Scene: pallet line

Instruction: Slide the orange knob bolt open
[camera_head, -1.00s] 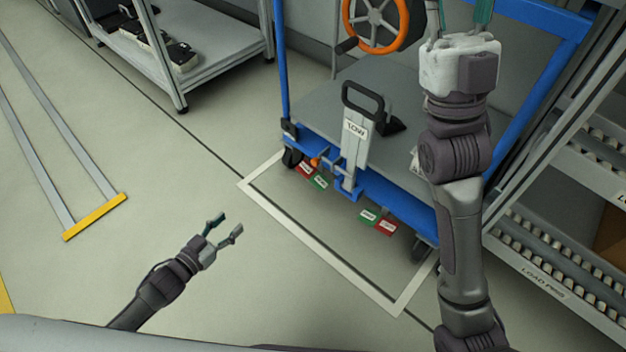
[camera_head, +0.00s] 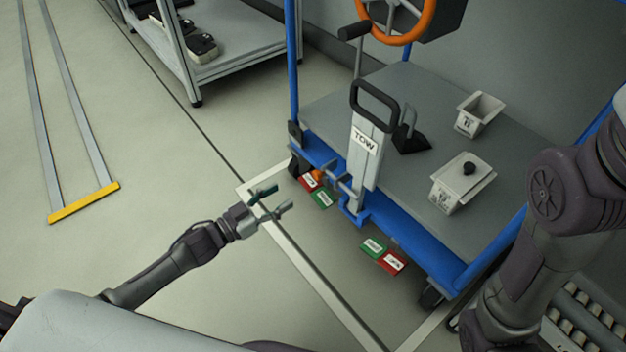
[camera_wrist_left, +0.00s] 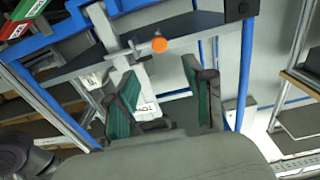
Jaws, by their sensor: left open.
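The small orange knob (camera_head: 318,174) of the bolt sits on the blue front edge of the cart (camera_head: 440,262), left of the upright TOW handle (camera_head: 366,140). A metal bolt bar runs from it toward the handle's foot. My left gripper (camera_head: 277,198) is open and empty, apart from the knob, to its left and nearer to me. In the left wrist view the orange knob (camera_wrist_left: 159,45) shows beyond the open green-padded fingers (camera_wrist_left: 155,85), between them. My right arm shows at the right edge; its gripper is out of view.
Red and green labels (camera_head: 322,199) lie below the cart's front edge. Two pale boxes, one lidded (camera_head: 462,185), stand on the deck. An orange-rimmed handwheel (camera_head: 408,20) is behind. A grey shelf (camera_head: 240,50) stands back left.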

